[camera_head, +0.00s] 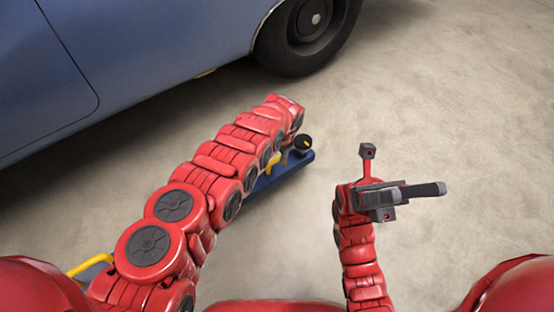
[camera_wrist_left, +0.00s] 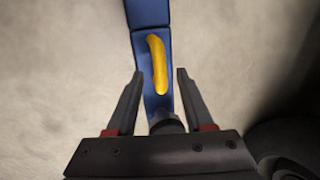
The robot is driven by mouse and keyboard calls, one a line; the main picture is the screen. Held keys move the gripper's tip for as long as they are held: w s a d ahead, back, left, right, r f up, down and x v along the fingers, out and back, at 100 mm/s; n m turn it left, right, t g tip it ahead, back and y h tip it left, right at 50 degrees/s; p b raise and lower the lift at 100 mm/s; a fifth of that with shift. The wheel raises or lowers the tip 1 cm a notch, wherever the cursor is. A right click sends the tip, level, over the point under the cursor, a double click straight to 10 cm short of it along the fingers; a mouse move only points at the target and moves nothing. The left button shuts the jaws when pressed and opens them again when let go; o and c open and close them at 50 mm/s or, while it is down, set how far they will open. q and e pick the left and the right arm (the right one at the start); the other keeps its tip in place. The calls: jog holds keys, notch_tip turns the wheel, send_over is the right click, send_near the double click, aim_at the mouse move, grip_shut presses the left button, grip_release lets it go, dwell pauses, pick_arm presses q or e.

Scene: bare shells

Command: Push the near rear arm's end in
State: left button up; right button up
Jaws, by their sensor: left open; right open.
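A blue lift arm (camera_head: 287,172) lies low over the floor, with a black round pad (camera_head: 301,142) at its end. In the left wrist view the blue bar (camera_wrist_left: 148,14) runs down between my left gripper's fingers. A curved yellow handle (camera_wrist_left: 157,64) lies along it, and the dark pad (camera_wrist_left: 167,123) is close to the gripper's body. My left gripper (camera_wrist_left: 160,72) is open, one finger on each side of the bar; whether they touch it I cannot tell. In the head view my left arm hides that gripper. My right gripper (camera_head: 425,190) is open, empty, away to the right.
A blue car (camera_head: 150,45) stands at the upper left, its wheel (camera_head: 305,35) beyond the arm's end. A dark tyre (camera_wrist_left: 290,145) shows at the lower right in the left wrist view. Another yellow bar (camera_head: 88,265) is at the lower left. The concrete floor (camera_head: 450,100) is clear on the right.

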pick_arm(q)
jog(key=shift+w+f+b, duration=0.15)
jog(key=shift+f+b, duration=0.35)
jog(key=shift+f, duration=0.2)
pick_arm(e)
jog(key=s+d+r+n+t+h, duration=0.2)
jog(key=s+n+t+h, duration=0.3)
jog(key=h, duration=0.3)
jog(key=shift+s+d+r+n+t, duration=0.3)
jog(key=shift+d+r+n+t, duration=0.15)
jog(key=shift+d, duration=0.3)
jog(key=shift+f, duration=0.1)
pick_arm(q)
grip_shut()
jog(key=shift+a+f, duration=0.1)
